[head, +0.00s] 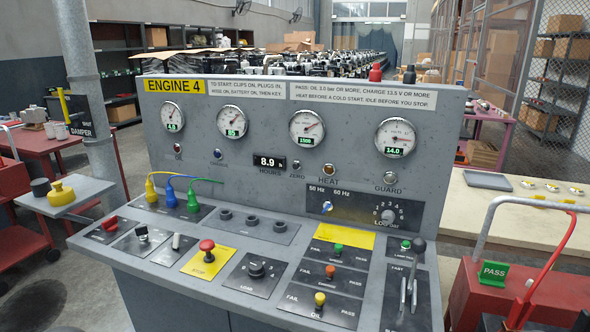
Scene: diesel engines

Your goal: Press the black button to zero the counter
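The counter (269,162) is a small black display on the grey Engine 4 panel (240,190). It reads 8.9 and has the label HOURS below it. The small black button (297,165) sits just right of the counter, above the label ZERO. Nothing covers either of them. Neither of my grippers shows in the head view.
Round gauges (307,127) line the panel above the button. The HEAT button (329,168) is close on its right. The sloping desk below carries a red STOP knob (207,245), coloured plugs (171,196) and levers (412,270). A post (83,80) stands left.

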